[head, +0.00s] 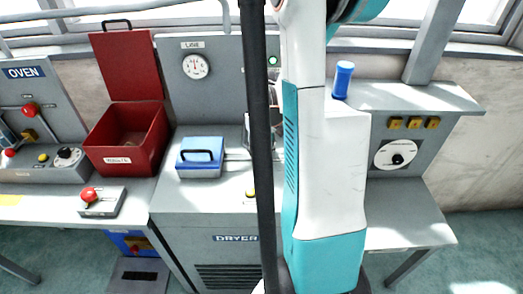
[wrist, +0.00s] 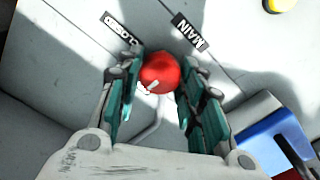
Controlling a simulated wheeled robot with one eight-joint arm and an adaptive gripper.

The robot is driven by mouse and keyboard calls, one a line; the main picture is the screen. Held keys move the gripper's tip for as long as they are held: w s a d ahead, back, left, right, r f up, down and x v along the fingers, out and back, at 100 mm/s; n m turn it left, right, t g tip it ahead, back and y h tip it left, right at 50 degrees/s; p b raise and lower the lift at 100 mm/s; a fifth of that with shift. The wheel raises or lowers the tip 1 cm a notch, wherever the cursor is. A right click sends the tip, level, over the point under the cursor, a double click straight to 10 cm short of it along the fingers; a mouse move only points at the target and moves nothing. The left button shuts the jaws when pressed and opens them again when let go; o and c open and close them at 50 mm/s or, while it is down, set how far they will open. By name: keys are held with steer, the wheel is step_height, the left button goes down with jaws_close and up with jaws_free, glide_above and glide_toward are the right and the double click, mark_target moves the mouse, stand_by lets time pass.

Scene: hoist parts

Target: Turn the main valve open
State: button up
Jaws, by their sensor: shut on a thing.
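The main valve shows in the wrist view as a round red knob (wrist: 158,72) with a small white mark near its lower edge. It lies between the two fingers of my gripper (wrist: 157,86), which are shut on it from both sides. A black label reading CLOSED (wrist: 122,30) is up and left of the knob, and a label reading MAIN (wrist: 190,32) is up and right. In the head view my own arm covers the place, so neither the valve nor my gripper shows there.
A blue lidded box (head: 200,157) with a dark handle stands on the dryer top; it also shows in the wrist view (wrist: 275,138). An open red bin (head: 127,140) stands left of it. A red-knobbed control (head: 88,196) sits at the left bench. A blue cylinder (head: 343,80) stands at the right.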

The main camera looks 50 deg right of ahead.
mark_target(261, 152)
steer(key=shift+n, duration=0.4)
steer(key=o, duration=1.1)
steer(key=shift+c, duration=0.2)
step_height(261, 152, up, 12)
stand_by(0.4)
